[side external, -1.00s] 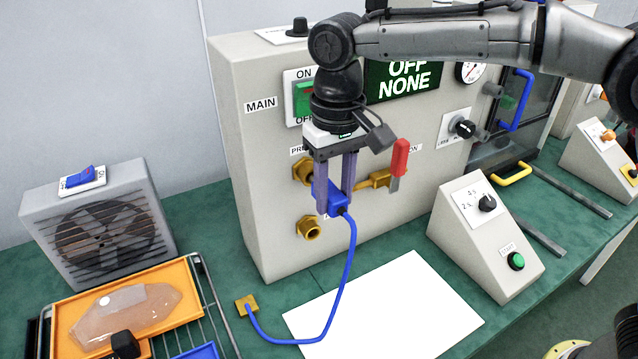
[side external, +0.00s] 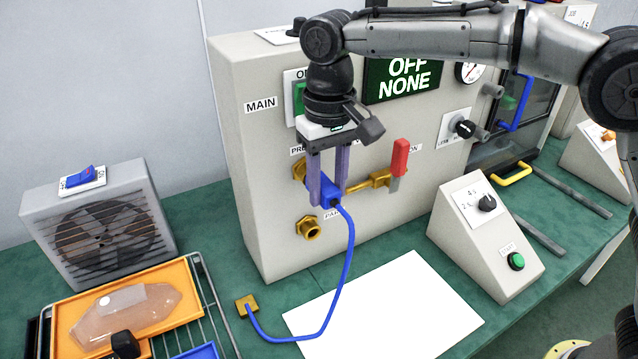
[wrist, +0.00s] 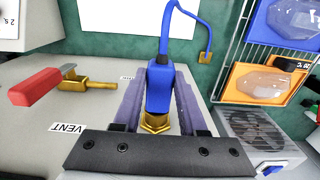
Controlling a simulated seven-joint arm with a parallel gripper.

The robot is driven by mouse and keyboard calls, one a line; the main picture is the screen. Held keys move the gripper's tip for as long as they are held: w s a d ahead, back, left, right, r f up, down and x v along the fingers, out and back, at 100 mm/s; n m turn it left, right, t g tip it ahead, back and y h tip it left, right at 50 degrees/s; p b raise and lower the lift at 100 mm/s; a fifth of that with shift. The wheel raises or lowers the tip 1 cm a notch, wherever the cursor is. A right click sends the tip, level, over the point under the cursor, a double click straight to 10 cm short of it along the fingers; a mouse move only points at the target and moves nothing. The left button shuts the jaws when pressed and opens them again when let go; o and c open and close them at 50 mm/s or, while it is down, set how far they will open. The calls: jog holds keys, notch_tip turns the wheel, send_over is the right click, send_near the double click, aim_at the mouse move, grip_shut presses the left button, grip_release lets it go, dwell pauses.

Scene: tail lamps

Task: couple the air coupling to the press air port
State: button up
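The blue air coupling (side external: 329,194) is held between the purple fingers of my gripper (side external: 327,190), its blue hose trailing down from its rear. The upper brass port (side external: 299,170) sits on the grey panel under a partly hidden label beginning "PRE". The coupling's front end is at this port, largely hidden by a finger. In the wrist view the coupling (wrist: 160,85) lies between both fingers, and its end meets or overlaps a brass hex fitting (wrist: 156,122). I cannot tell whether it is fully seated.
A second brass port (side external: 309,228) is lower on the panel. A red-handled valve (side external: 399,158) stands right of my gripper. The hose (side external: 345,270) runs to a brass block (side external: 246,306) on the green bench. A white sheet (side external: 390,310) and a fan box (side external: 100,225) are nearby.

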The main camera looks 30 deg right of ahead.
jog(key=o, duration=0.4)
jog(key=shift+o, duration=0.2)
jog(key=shift+r, duration=0.1)
notch_tip(320, 180, up, 14)
jog(key=shift+f, duration=0.2)
jog(key=shift+d, duration=0.1)
dwell(0.4)
